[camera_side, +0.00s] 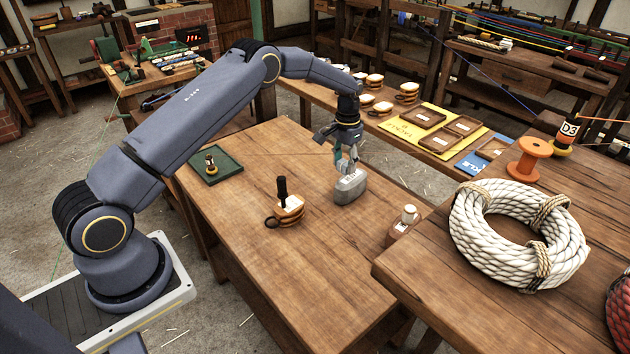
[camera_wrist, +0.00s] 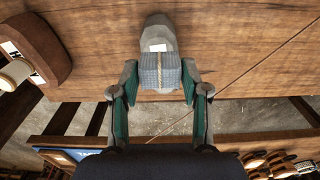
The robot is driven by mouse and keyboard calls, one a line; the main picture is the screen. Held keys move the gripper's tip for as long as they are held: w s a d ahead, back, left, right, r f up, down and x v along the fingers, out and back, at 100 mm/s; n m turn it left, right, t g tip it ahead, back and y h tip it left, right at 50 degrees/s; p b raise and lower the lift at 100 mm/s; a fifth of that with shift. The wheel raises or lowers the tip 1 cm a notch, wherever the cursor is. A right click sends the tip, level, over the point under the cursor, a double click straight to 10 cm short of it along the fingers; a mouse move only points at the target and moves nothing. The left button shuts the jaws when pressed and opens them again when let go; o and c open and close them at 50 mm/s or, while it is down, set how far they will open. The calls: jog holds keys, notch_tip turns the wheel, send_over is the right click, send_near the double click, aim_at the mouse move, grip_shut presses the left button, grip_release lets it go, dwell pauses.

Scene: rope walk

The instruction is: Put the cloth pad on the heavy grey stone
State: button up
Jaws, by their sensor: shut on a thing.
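The heavy grey stone (camera_side: 350,187) sits on the brown table, to the right of its middle in the side view. In the wrist view the stone (camera_wrist: 158,28) shows behind the cloth pad, with a small white label on it. The cloth pad (camera_wrist: 160,73) is blue-grey with a tan cord down its middle. My gripper (camera_wrist: 160,80) is shut on the pad, one finger on each side. In the side view my gripper (camera_side: 345,166) is right above the stone. The pad is small and hard to make out there. I cannot tell whether it touches the stone.
A wooden block with a white-topped piece (camera_side: 405,222) stands at the right edge. A green tray (camera_side: 211,165) lies at the far left. A rope coil (camera_side: 518,235) lies on the neighbouring table.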

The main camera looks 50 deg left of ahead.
aim_at(345, 171)
jog(key=shift+w+f, duration=0.3)
jog(key=shift+f, duration=1.6)
jog(key=o, duration=0.9)
jog(key=shift+f, duration=0.1)
jog(key=shift+o, duration=0.2)
